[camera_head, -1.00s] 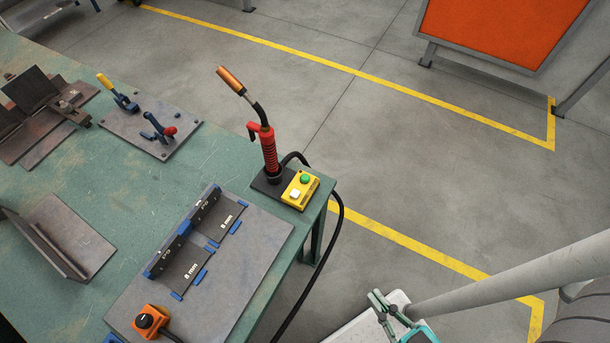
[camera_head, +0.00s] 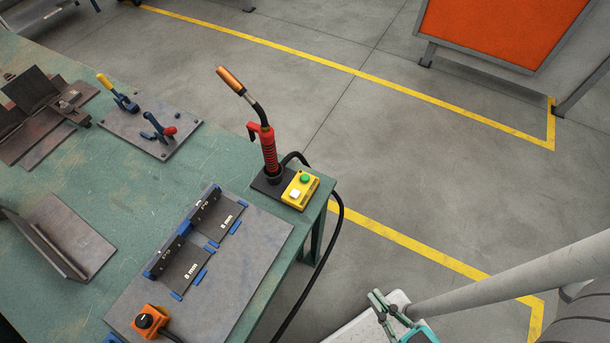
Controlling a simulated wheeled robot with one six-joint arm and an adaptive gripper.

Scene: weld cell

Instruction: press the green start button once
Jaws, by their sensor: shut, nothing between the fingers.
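The green start button (camera_head: 305,179) sits on a yellow box (camera_head: 300,190) at the right corner of the green workbench. A white button (camera_head: 294,194) is beside it on the same box. My gripper (camera_head: 376,297) is at the bottom right of the view, in front of and to the right of the box. It is shut and empty, well apart from the button. Its lower part is cut off by the picture edge.
A welding torch (camera_head: 265,140) stands upright right behind the yellow box, its black cable (camera_head: 327,245) hanging off the bench edge. A grey plate (camera_head: 250,260) with fixtures and an orange box (camera_head: 150,320) lie to the left. Floor right of the bench (camera_head: 420,190) is clear.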

